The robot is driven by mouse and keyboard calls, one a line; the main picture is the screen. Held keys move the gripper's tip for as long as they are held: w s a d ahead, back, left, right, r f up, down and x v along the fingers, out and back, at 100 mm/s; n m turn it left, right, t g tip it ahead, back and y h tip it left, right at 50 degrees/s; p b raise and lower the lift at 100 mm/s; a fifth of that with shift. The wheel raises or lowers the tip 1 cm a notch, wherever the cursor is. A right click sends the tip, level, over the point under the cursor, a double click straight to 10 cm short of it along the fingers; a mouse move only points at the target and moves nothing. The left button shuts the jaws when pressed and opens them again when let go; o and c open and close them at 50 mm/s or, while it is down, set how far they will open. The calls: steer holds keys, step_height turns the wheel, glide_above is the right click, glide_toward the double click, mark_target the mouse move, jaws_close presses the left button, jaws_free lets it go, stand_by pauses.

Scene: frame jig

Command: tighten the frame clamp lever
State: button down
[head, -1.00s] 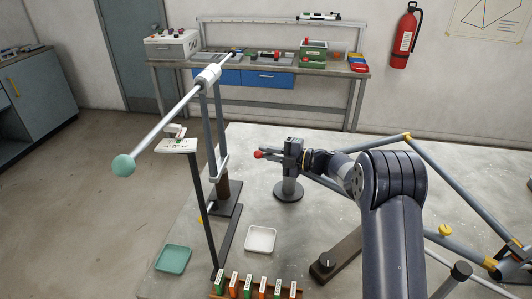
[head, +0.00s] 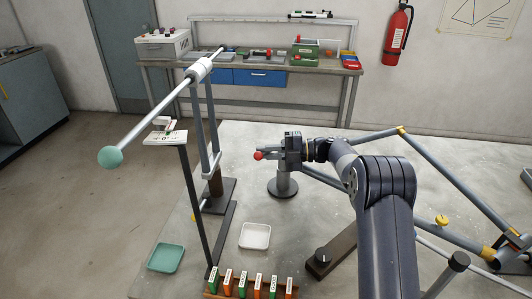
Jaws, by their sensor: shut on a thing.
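The frame clamp stands on a dark round post (head: 283,187) on the grey table. Its lever ends in a red knob (head: 258,155), which sticks out to the left of my gripper. My gripper (head: 275,154) reaches in from the right at the top of the post and is shut on the lever just right of the knob. The gripper body hides most of the lever and the clamp head. The bicycle-like frame of grey tubes (head: 455,184) with yellow joints lies to the right, partly behind my arm.
A tall stand carries a slanted rod with a teal ball (head: 110,157) at left. A white tray (head: 255,236), a teal tray (head: 166,257) and a rack of orange and green blocks (head: 249,284) lie in front. A workbench (head: 345,70) stands at the back wall.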

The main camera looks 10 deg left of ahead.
steer(key=shift+f, duration=0.1)
steer(key=c, duration=1.5)
jaws_free()
steer(key=b+v, duration=0.2)
steer(key=v, duration=0.8)
steer(key=shift+d, duration=0.4)
